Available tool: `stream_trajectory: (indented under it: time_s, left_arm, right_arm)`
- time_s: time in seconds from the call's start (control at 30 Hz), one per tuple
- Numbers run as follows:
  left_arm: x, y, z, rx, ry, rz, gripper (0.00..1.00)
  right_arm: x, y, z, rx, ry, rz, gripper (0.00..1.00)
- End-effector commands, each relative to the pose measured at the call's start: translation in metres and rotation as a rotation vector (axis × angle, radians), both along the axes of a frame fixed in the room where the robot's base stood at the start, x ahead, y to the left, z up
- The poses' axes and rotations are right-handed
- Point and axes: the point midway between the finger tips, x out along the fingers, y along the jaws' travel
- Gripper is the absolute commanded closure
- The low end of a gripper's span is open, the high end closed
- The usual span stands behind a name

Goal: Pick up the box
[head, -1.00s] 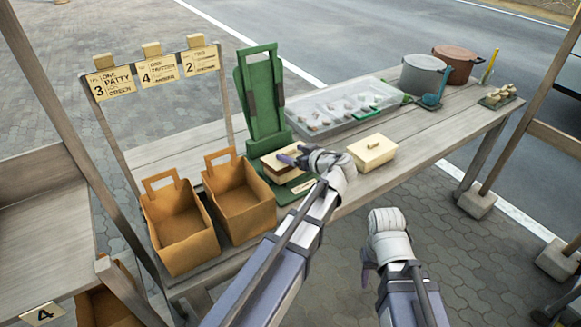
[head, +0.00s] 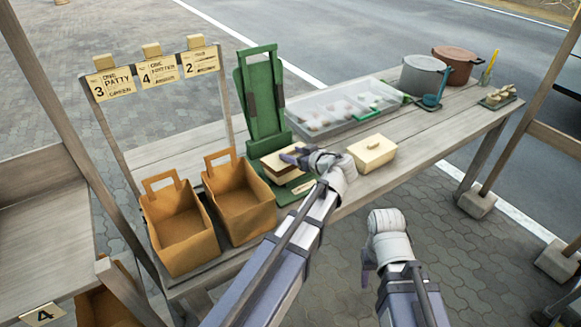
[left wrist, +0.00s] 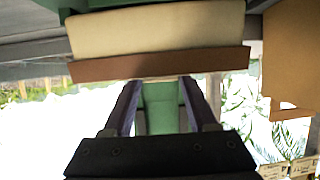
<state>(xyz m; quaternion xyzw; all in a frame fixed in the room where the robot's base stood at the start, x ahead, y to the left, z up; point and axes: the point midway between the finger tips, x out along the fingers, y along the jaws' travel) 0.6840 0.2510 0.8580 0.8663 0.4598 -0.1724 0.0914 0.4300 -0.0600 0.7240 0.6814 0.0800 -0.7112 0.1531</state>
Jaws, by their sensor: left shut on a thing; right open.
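A cream box with a brown lower edge (head: 275,165) sits at the foot of the green upright stand (head: 262,100). My left gripper (head: 292,157) reaches over its right side and is shut on it; the fingers hide part of the box. In the left wrist view the cream box (left wrist: 155,30) spans the top, with its brown edge at the fingertips of my left gripper (left wrist: 158,85). My right gripper (head: 369,265) is open and empty, off the table's front edge.
Two open brown paper bags (head: 180,222) (head: 238,195) stand left of the green stand. A clear tray of small items (head: 340,112) lies behind. A grey pot (head: 422,78) and a brown pot (head: 458,65) stand at the far right. Bare tabletop (head: 430,125) lies right of the second box.

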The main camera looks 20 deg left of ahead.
Motion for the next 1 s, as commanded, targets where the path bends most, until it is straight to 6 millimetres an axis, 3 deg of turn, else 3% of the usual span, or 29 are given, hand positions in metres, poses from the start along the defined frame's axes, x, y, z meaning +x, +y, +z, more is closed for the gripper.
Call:
stream_trajectory:
  time_s: [0.47, 1.0]
  left_arm:
    - [0.000, 0.000, 0.010, 0.000, 0.000, 0.000, 1.00]
    - [0.000, 0.000, 0.086, 0.000, 0.000, 0.000, 1.00]
  right_arm:
    - [0.000, 0.000, 0.010, 0.000, 0.000, 0.000, 0.50]
    - [0.000, 0.000, 0.086, 0.000, 0.000, -0.001, 0.50]
